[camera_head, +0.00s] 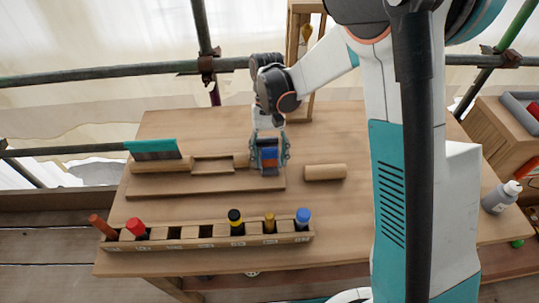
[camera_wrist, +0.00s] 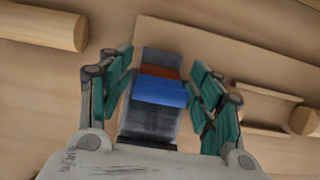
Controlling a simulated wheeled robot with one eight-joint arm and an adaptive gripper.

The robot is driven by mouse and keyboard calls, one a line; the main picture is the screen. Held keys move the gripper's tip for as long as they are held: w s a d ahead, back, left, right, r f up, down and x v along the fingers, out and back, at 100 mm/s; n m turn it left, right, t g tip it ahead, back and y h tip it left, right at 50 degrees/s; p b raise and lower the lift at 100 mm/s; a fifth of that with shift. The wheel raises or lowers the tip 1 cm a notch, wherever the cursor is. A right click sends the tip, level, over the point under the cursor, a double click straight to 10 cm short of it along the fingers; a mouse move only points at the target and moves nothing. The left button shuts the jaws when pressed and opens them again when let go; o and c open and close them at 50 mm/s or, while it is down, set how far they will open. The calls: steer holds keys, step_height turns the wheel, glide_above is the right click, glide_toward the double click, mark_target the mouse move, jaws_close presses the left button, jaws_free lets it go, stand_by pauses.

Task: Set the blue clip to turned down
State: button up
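The blue clip (camera_head: 269,154) appears as a small blue block at the right end of a wooden board (camera_head: 222,185). In the wrist view the blue clip (camera_wrist: 160,91) lies across a dark grey piece (camera_wrist: 150,122), beside a rust-brown band (camera_wrist: 160,72). My gripper (camera_head: 268,160) points down over it. Whether the clip is turned up or down is hard to tell.
A wooden cylinder (camera_head: 325,172) lies right of the board. A teal-and-grey scraper-like tool (camera_head: 153,149) lies at left. A slotted rack (camera_head: 205,237) with several coloured-top pieces stands in front. A grey bottle (camera_head: 499,198) stands at far right.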

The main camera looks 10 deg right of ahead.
steer(key=v, duration=1.2)
